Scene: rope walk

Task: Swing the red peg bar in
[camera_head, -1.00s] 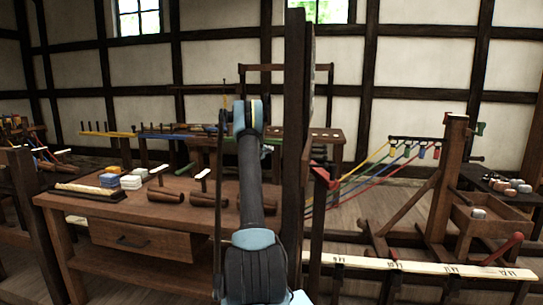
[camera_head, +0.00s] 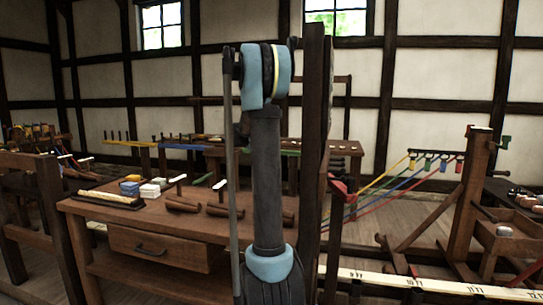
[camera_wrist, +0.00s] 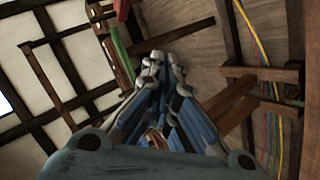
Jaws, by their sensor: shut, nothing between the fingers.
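A red piece (camera_head: 340,187) juts from the dark upright post (camera_head: 312,130), right of my arm in the head view. I cannot tell if it is the red peg bar. A slanted red bar (camera_head: 526,273) shows at the lower right edge. In the wrist view a red piece (camera_wrist: 122,9) shows at the top, above a green bar (camera_wrist: 121,52), beyond my fingertips and apart from them. My gripper (camera_wrist: 163,62) is shut and empty, its fingers pointing up the wrist picture. In the head view my gripper cannot be made out.
A wooden bench (camera_head: 135,215) with blocks and wooden tools stands left of my arm. Coloured strands (camera_head: 385,190) run to a wooden post frame (camera_head: 470,185) at right. A pale marked rail (camera_head: 420,285) crosses the lower right. Another wooden frame (camera_head: 50,220) stands at far left.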

